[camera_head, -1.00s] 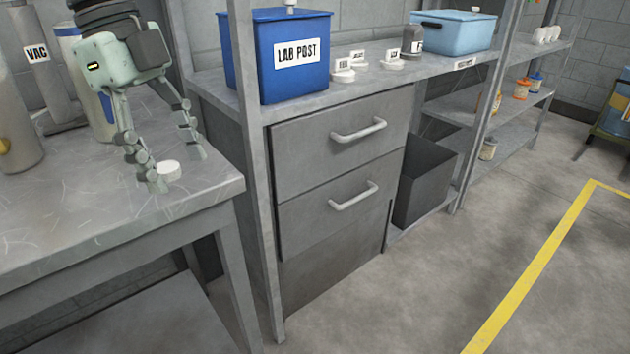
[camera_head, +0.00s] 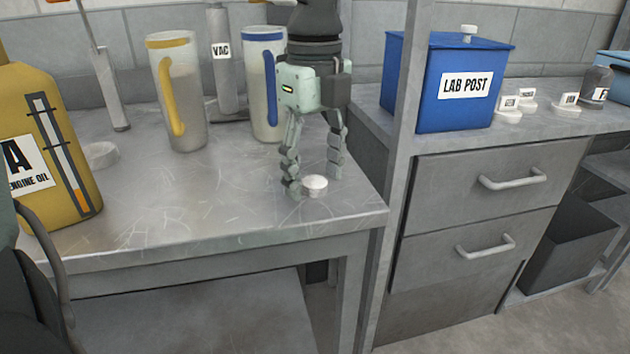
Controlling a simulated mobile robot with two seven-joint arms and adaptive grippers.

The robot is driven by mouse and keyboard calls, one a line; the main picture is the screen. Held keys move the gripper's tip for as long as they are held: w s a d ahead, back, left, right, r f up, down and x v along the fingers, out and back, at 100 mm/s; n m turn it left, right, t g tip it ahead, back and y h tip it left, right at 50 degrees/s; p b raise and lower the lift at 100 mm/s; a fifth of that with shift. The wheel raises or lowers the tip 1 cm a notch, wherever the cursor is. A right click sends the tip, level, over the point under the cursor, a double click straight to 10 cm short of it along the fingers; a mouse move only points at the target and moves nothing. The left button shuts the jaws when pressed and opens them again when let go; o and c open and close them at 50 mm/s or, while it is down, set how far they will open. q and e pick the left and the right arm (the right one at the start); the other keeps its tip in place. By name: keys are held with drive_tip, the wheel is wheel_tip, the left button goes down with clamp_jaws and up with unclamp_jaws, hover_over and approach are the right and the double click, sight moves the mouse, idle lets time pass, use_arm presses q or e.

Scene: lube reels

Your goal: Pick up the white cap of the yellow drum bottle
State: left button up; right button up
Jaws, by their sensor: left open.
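The yellow drum bottle (camera_head: 75,130) stands at the left of the metal bench (camera_head: 215,205), cut off by the picture edge. It has a white engine oil label and a level strip. Its top is out of view. A small white cap (camera_head: 315,186) is near the bench's front right corner, away from the bottle. My left gripper (camera_head: 314,182) points down over it, fingers open, one on each side of the cap. I cannot tell whether either finger touches it. My right gripper is not in view.
A jug with a yellow handle (camera_head: 182,95), a jug with a blue handle (camera_head: 262,85) and a VAC cylinder (camera_head: 224,60) stand behind. A shelf post (camera_head: 405,130) rises right of the gripper. Beyond it are a blue LAB POST box (camera_head: 445,100) and drawers (camera_head: 480,200).

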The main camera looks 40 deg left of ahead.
use_arm(q)
drive_tip(key=c, duration=0.9)
drive_tip(key=shift+o, duration=0.2)
